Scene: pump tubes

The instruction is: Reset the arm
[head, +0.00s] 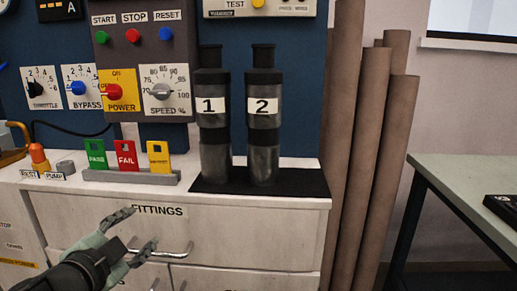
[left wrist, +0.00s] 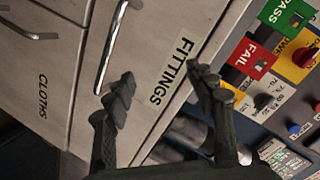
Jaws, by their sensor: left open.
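My left gripper (head: 143,232) is open and empty at the lower left of the head view. It is in front of the drawer labelled FITTINGS (head: 215,228), near its metal handle (head: 178,251). In the left wrist view, its two fingers (left wrist: 160,88) are spread apart with the FITTINGS label between them, and nothing is held. Tube 1 (head: 214,155) and tube 2 (head: 263,155) stand upright side by side on a black mat (head: 308,184) on the cabinet top. My right gripper is not in view.
A rack (head: 130,176) with PASS, FAIL and yellow tags stands left of the tubes. Behind is a blue panel (head: 290,90) with knobs and buttons. Tall brown pipes (head: 372,165) lean right of the cabinet. A green-topped table (head: 465,175) stands at the far right.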

